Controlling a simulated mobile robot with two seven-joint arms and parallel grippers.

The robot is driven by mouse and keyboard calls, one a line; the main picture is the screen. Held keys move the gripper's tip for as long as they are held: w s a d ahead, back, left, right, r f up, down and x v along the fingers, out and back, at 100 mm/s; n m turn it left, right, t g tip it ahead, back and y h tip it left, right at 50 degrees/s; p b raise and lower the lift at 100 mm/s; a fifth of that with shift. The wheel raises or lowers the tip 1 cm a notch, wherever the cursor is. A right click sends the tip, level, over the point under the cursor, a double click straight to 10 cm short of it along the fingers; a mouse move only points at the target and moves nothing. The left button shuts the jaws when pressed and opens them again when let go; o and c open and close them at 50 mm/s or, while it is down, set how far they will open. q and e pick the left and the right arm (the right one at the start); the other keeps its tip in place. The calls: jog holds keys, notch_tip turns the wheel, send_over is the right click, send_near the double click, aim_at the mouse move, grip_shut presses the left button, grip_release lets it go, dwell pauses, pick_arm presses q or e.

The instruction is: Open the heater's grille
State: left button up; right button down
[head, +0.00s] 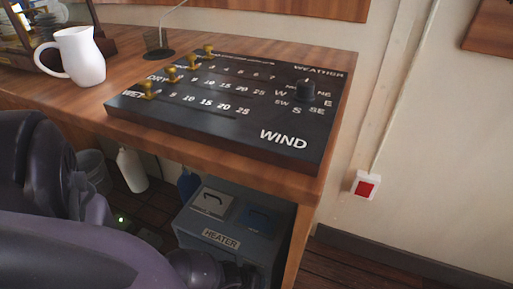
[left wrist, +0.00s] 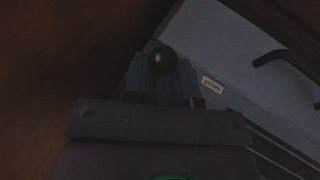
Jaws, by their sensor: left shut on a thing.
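The heater (head: 222,239) is a dark grey box with a HEATER label, standing on the floor under the desk. Two panels with dark handles show on its top. Its pale blue-grey surface (left wrist: 235,60) also fills the right of the left wrist view, with a small label and a dark curved handle (left wrist: 285,58). In the head view my left arm reaches to the heater's lower front, where the fingers are hard to make out. I cannot make out the grille itself. My right gripper is not in view.
The wooden desk (head: 330,105) overhangs the heater and carries a black weather board (head: 215,128) and a white jug (head: 80,57). A white bottle (head: 131,170) and a grey bin (head: 95,170) stand under the desk. Floor right of the desk leg is clear.

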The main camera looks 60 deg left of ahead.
pick_arm(q)
jog(key=shift+s, duration=0.1)
jog(key=o, duration=0.9)
jog(key=shift+r, duration=0.1)
jog(key=shift+r, duration=0.25)
jog(key=p+v, duration=0.5)
jog(key=v, duration=0.5)
jog(key=shift+s+p, duration=0.2)
jog(key=shift+p, duration=0.1)
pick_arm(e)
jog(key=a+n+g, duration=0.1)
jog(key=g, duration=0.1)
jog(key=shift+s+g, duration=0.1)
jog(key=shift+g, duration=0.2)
